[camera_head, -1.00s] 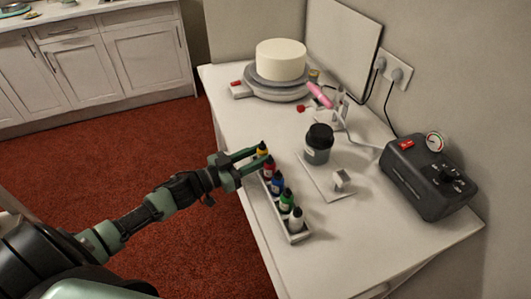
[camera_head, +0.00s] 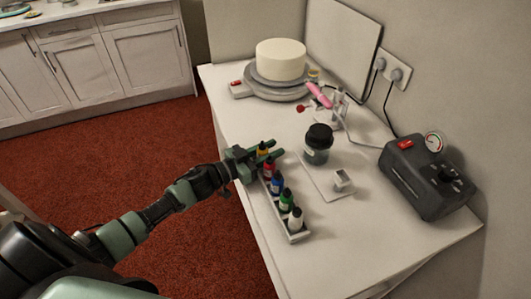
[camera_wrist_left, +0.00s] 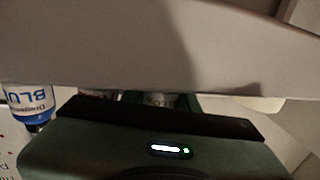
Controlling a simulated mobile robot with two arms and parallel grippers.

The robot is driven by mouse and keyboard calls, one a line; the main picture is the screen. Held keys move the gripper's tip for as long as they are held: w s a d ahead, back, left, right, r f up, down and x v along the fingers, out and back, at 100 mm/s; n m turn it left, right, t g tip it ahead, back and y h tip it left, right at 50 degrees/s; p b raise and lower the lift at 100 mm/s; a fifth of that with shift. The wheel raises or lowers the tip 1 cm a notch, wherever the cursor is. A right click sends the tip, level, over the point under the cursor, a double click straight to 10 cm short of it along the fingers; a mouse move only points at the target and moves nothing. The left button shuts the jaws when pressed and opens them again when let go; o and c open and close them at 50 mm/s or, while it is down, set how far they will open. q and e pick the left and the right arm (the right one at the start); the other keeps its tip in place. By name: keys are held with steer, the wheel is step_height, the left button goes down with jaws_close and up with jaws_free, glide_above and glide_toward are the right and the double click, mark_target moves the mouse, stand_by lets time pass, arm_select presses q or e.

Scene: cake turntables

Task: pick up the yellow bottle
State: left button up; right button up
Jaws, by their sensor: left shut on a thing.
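The yellow bottle (camera_head: 263,151), with a dark cap, stands at the far end of a white rack (camera_head: 282,222) on the table. My left gripper (camera_head: 278,149) is shut on it, with green fingers on either side and their tips reaching past it. In the left wrist view the held bottle (camera_wrist_left: 152,98) is mostly hidden behind my gripper body. My right gripper is not in view.
A dark-lidded jar (camera_head: 317,152) stands to the right. A cake (camera_head: 281,60) on a turntable (camera_head: 272,88) is behind.

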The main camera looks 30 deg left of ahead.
arm_select(q)
steer(key=shift+r, duration=0.1)
steer(key=shift+r, duration=0.2)
step_height(320, 180, up, 18)
steer(key=p, duration=0.2)
steer(key=shift+o, duration=0.7)
steer(key=shift+r, duration=0.7)
steer(key=shift+c, duration=0.7)
